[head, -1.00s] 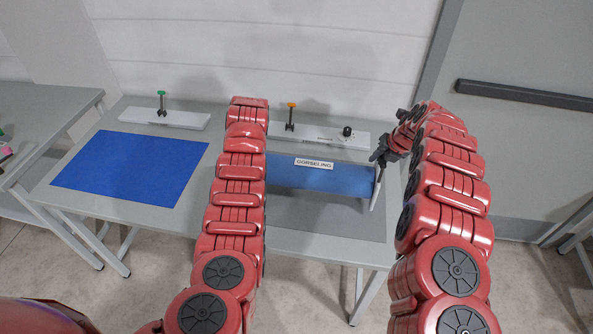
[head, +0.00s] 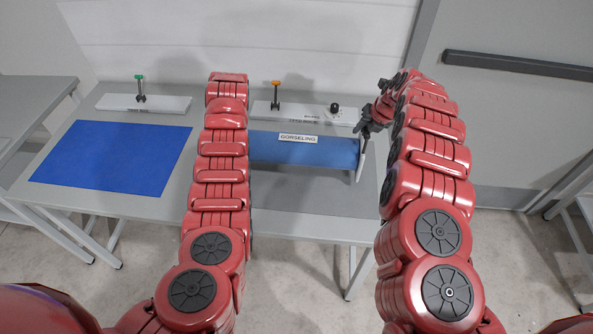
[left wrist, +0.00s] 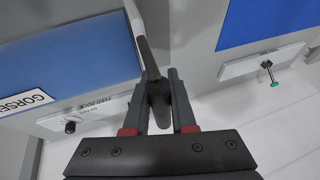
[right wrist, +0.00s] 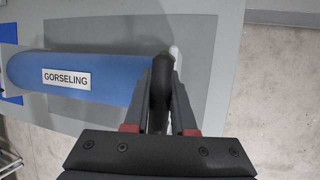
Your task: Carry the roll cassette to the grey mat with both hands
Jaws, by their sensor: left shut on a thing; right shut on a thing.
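The roll cassette (head: 318,153) is a blue roll with a white GORSELING label and pale end plates. It lies level across the right half of the table, over the back part of the grey mat (head: 310,197). I cannot tell whether it touches the mat. My right gripper (head: 366,133) is shut on the dark handle at its right end; the right wrist view shows this grip (right wrist: 162,85). My left gripper (left wrist: 158,100) is shut on the dark handle at the other end. In the head view, my left arm hides that gripper and the roll's left end.
A blue mat (head: 110,158) lies on the table's left half. Behind stand a white feed dock board (head: 300,113) with an orange-topped post and black knob, and another white board (head: 150,105) with a green-topped post. A wall is close behind. Another table (head: 30,100) stands left.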

